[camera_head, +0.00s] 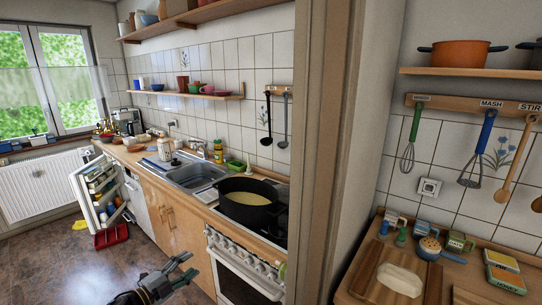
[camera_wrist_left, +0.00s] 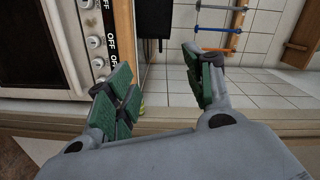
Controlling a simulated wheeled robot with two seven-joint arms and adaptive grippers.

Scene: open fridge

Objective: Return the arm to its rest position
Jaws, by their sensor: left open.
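My left gripper (camera_head: 188,266) is low in the head view, over the floor in front of the cabinets and left of the oven. Its fingers point to the right and are apart, with nothing between them. In the left wrist view the same gripper (camera_wrist_left: 163,72) has its green finger pads spread and empty. The open fridge door (camera_head: 74,188), with items on its shelves, stands at the far left, well away from the gripper. My right gripper is not in view.
The white oven (camera_head: 238,284) is right of the gripper, and its knobs show close in the left wrist view. A black pot (camera_head: 247,213) stands on the stove. A red crate (camera_head: 111,236) is on the floor by the fridge. The floor (camera_head: 75,270) at left is mostly clear.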

